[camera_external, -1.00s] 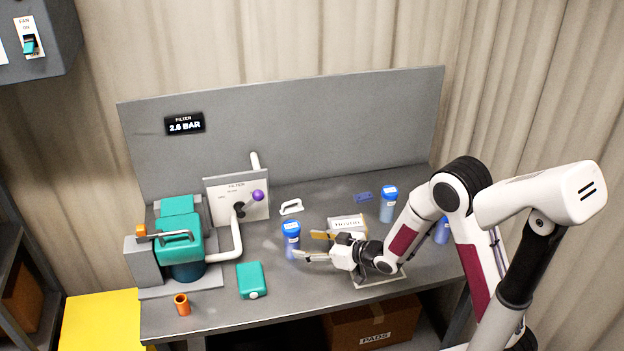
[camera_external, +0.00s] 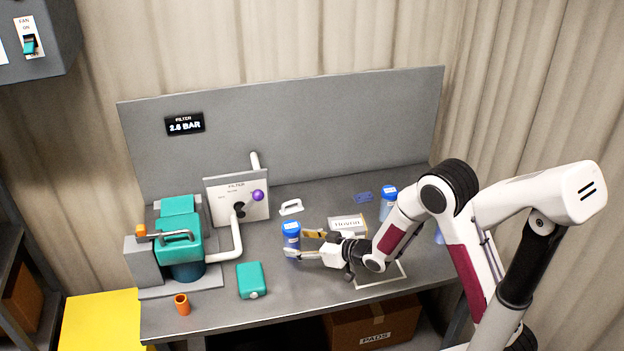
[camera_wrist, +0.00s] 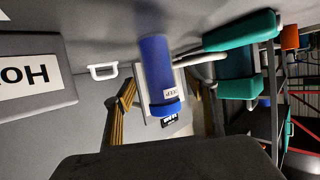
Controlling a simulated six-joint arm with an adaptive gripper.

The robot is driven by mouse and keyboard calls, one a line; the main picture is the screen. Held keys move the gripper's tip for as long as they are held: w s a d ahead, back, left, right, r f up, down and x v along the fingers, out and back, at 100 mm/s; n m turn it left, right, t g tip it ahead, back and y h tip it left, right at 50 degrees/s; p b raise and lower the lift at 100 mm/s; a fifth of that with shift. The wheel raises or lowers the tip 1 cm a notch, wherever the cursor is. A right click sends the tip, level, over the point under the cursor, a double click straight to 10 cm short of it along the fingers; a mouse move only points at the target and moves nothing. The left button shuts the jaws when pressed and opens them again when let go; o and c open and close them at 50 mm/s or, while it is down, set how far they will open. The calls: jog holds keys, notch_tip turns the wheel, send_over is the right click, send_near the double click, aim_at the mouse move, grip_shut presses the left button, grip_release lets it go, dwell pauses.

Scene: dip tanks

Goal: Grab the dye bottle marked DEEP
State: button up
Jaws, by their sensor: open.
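A blue bottle with a blue cap (camera_external: 291,236) stands on the bench, left of the middle. In the wrist view the same bottle (camera_wrist: 155,62) shows upside down, with a small white label that appears to read DEEP. My gripper (camera_external: 303,244) is open at the bottle's right side, its fingers pointing left. In the wrist view one finger of my gripper (camera_wrist: 160,104) lies on each side of the bottle near its cap end. I cannot tell whether either finger touches it.
Another blue-capped bottle (camera_external: 388,202) stands at the back right; a third (camera_external: 438,237) is mostly hidden behind my arm. A labelled box (camera_external: 347,225) is close behind my gripper. A white handle (camera_external: 291,207), a teal box (camera_external: 251,280) and the filter unit (camera_external: 178,240) are nearby.

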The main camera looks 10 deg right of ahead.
aim_at(299, 243)
jog(key=shift+x, duration=2.05)
jog(key=shift+d+f, duration=0.1)
jog(key=c, duration=1.4)
